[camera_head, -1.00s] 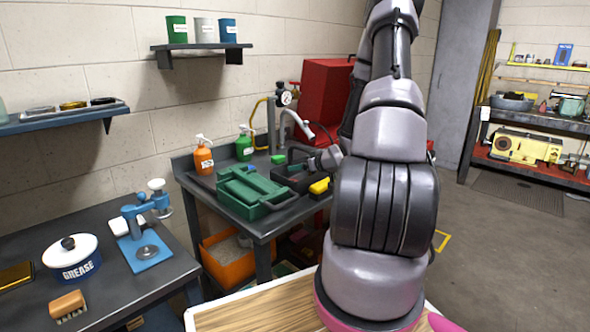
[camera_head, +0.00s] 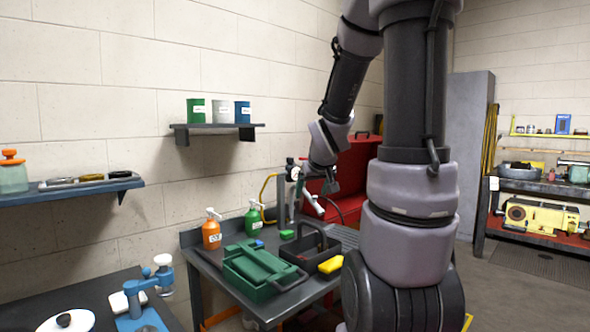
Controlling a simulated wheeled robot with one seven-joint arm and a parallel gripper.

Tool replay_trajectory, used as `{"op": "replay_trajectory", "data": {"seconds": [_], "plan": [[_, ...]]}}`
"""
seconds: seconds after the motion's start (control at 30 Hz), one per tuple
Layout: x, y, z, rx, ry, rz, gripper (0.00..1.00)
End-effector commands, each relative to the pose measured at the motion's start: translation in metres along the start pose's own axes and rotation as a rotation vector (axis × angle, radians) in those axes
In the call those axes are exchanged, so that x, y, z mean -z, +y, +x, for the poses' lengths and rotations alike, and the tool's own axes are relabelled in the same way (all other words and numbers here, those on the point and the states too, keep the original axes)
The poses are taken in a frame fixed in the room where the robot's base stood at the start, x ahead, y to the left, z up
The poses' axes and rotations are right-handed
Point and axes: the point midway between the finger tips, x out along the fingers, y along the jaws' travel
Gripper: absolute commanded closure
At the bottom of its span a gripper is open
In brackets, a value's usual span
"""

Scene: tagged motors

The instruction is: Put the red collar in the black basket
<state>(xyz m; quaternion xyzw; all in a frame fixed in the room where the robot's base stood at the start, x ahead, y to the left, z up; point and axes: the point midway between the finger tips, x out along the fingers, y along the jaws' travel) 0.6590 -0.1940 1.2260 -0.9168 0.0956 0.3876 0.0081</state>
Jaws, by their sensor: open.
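My gripper (camera_head: 329,187) is open and hangs above the back of the bench, in front of the red cabinet. It is small and partly merges with the tap and gauge behind it. I cannot make out a red collar in this view. My own arm covers the right side of the bench, and the inside of the basket is mostly dark.
An orange bottle (camera_head: 211,234) and a green bottle (camera_head: 253,220) stand at the back of the bench. A red cabinet (camera_head: 350,186) stands behind. A wall shelf (camera_head: 213,128) holds cups.

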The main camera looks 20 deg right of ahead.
Motion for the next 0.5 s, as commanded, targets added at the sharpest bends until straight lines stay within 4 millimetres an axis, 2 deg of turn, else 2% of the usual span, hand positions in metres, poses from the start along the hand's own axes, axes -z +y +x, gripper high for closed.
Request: {"op": "replay_trajectory", "data": {"seconds": [0.03,0.17,0.3,0.4,0.5], "plan": [[0.002,-0.011,-0.028,0.008,-0.003,0.031,0.15],[-0.011,-0.036,-0.091,0.053,-0.055,0.128,0.15],[-0.035,-0.063,-0.153,0.143,-0.118,0.224,0.15],[-0.053,-0.078,-0.188,0.21,-0.163,0.271,0.15],[-0.067,-0.088,-0.211,0.261,-0.198,0.302,0.15]]}}
